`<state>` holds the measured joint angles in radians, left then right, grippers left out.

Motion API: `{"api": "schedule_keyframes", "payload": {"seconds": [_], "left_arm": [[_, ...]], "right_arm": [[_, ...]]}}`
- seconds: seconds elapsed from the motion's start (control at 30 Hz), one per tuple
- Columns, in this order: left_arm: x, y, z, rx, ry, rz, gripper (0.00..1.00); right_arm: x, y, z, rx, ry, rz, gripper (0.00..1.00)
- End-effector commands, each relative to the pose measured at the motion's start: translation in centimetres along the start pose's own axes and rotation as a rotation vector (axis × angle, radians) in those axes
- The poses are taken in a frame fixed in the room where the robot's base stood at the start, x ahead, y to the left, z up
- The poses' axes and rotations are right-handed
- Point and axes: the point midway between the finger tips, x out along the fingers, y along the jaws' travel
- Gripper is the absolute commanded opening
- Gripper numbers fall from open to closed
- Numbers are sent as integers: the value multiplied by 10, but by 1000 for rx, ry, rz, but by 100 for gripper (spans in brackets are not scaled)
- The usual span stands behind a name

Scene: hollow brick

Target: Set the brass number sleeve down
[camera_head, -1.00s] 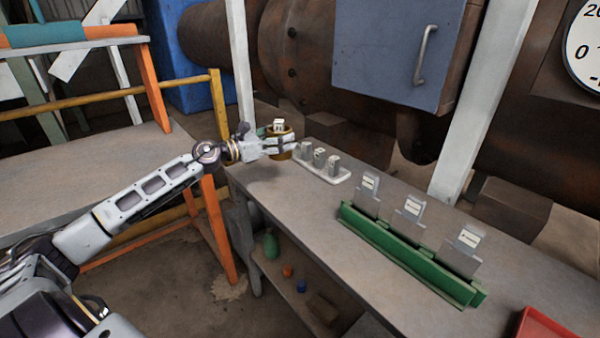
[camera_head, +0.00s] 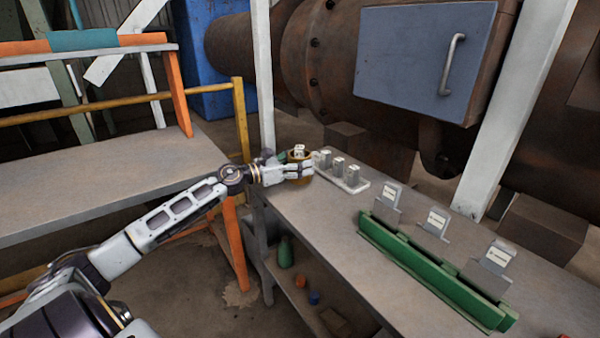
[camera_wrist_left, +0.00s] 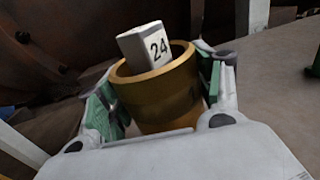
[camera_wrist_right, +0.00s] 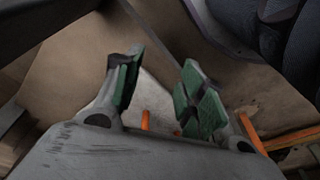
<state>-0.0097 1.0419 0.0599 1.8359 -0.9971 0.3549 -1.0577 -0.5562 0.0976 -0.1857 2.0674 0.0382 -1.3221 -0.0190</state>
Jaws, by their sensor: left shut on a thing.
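The brass sleeve (camera_head: 299,172) is a gold ring with a white block (camera_wrist_left: 144,46) marked 24 standing tilted in its mouth and showing above the rim. My left gripper (camera_head: 300,170) is shut around the sleeve at the far left end of the grey workbench. In the left wrist view the sleeve (camera_wrist_left: 160,88) sits between the green finger pads, its lower part hidden by the gripper body. Whether its base touches the bench, I cannot tell. My right gripper (camera_wrist_right: 160,95) is open and empty in its own wrist view, outside the head view.
A pale tray (camera_head: 352,184) with several small grey blocks stands right beside the sleeve. A green rack (camera_head: 430,270) holding 3 upright labelled plates is further right on the workbench (camera_head: 325,235). A white post (camera_head: 264,80) rises behind the left end. Bench in front of the tray is clear.

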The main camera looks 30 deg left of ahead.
Motion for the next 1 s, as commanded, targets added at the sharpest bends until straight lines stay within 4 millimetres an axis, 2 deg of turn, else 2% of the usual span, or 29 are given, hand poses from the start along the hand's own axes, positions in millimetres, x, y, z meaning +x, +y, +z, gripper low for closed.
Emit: {"api": "schedule_keyframes", "payload": {"seconds": [0.17,0.33,0.47,0.83,0.87,1.0], "left_arm": [[0,0,-17,-3,-3,1,27],[0,0,-30,-1,-4,1,27],[0,0,-32,1,-3,1,27],[0,0,-35,1,-3,1,27],[0,0,-36,-1,0,0,70],[0,0,-36,-1,0,0,88]], "right_arm": [[0,0,-1,0,5,-2,40],[-11,-2,-9,-1,32,-5,40],[-15,-3,-10,-1,38,-7,40],[-10,-4,-1,-1,18,-8,40],[-11,-4,-2,-1,19,-8,40],[-12,-4,-3,-2,22,-8,40]]}}
